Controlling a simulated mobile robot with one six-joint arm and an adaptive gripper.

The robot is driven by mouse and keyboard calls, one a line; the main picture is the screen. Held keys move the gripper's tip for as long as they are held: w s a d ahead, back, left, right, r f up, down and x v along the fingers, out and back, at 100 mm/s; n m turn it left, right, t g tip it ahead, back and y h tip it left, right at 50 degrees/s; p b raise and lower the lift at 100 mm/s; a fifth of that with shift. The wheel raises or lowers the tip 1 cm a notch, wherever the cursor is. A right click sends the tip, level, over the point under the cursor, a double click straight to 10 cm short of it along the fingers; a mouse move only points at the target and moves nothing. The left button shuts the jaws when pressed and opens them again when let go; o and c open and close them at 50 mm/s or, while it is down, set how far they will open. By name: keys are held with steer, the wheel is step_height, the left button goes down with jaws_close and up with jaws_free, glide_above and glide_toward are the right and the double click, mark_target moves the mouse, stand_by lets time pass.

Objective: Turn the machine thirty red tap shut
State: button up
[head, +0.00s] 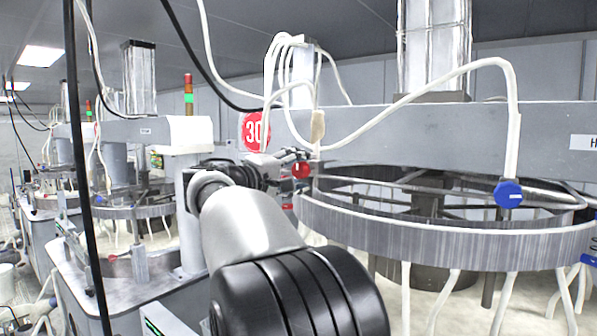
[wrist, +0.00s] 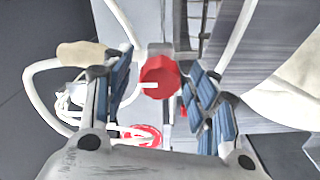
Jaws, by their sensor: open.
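The red tap (head: 300,170) is a round red knob beside the large grey ring of the near machine in the head view. In the wrist view the red tap (wrist: 160,76) lies between my two fingers, with a white bar on its face pointing left. My gripper (wrist: 158,64) is open, its blue-padded fingers on either side of the tap with visible gaps. In the head view my gripper (head: 283,160) is small and dark, just left of the tap, and partly hidden by my arm. The red round sign (head: 255,131) reads 30.
The grey ring (head: 440,226) with white hoses fills the right side. White hoses (head: 317,125) hang near my gripper; in the wrist view a white hose (wrist: 42,68) loops left. Another machine (head: 137,212) stands at left.

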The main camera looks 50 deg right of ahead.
steer(key=s+a, duration=0.1)
steer(key=a, duration=1)
steer(key=shift+a, duration=0.4)
